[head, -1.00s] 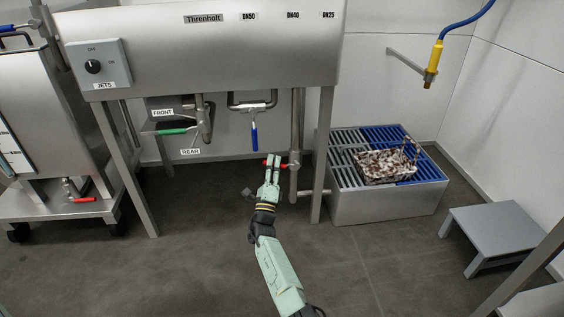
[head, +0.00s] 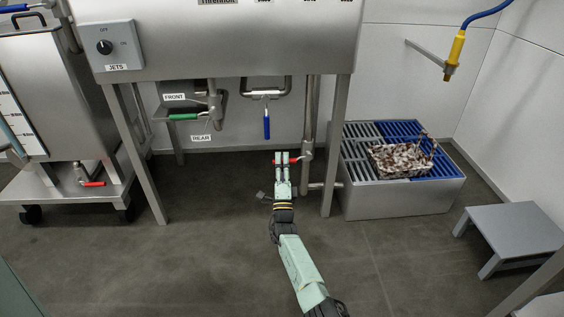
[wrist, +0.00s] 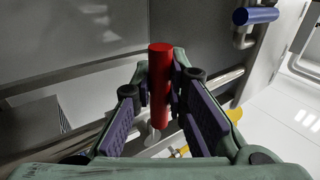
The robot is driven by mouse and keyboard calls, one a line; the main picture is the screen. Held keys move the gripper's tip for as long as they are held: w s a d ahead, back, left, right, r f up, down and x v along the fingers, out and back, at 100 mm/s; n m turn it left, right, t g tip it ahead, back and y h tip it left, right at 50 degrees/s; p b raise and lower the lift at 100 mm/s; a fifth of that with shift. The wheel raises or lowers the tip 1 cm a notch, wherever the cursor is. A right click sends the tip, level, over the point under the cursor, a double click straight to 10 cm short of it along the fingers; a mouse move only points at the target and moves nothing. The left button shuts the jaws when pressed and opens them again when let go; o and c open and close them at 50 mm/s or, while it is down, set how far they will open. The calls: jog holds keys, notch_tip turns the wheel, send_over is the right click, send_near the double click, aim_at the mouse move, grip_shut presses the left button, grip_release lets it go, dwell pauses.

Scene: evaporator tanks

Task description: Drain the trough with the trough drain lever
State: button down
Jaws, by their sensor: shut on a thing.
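The steel trough (head: 220,45) stands on legs with pipework below it. A red lever (head: 294,160) sits low on the vertical drain pipe (head: 307,125), pointing left, roughly level. My gripper (head: 281,158) is shut on this red lever. In the wrist view, the red handle (wrist: 160,75) stands between the two fingers of my gripper (wrist: 170,105), its end sticking out past them. The lever's valve joint is partly hidden by the fingers. A blue lever (head: 266,128) hangs straight down from another pipe under the trough. A green lever (head: 183,116) lies level between the FRONT and REAR labels.
A floor box with a grate (head: 395,200) and a mottled basket (head: 395,158) stands right of the trough leg. A grey step (head: 510,232) is further right. A wheeled tank cart (head: 60,195) with its own red lever (head: 92,184) is at left. The floor in front is clear.

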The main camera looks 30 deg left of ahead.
aim_at(282, 160)
jog(key=c, duration=1.6)
grip_release()
jog(key=shift+o, duration=0.2)
notch_tip(282, 160, up, 10)
